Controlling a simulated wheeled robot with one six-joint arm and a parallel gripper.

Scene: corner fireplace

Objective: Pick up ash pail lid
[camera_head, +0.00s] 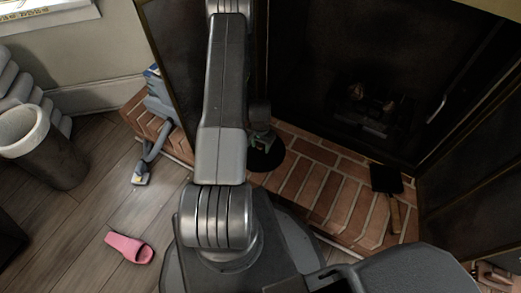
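A black round disc, which looks like the ash pail lid (267,161), lies at or just above the brick hearth, partly hidden behind my arm. My gripper (262,138) is at the far end of my arm, directly over the disc's upper part. Its fingers are small, dark and mostly hidden, so I cannot tell whether they are open or shut, or whether they touch the disc.
The brick hearth (323,185) runs before the dark fireplace opening. A black shovel-like tool (386,179) with a wooden handle lies on it at right. A blue-grey device (157,107) stands left. A pink slipper (130,247) and dark bin (58,165) are on the wooden floor.

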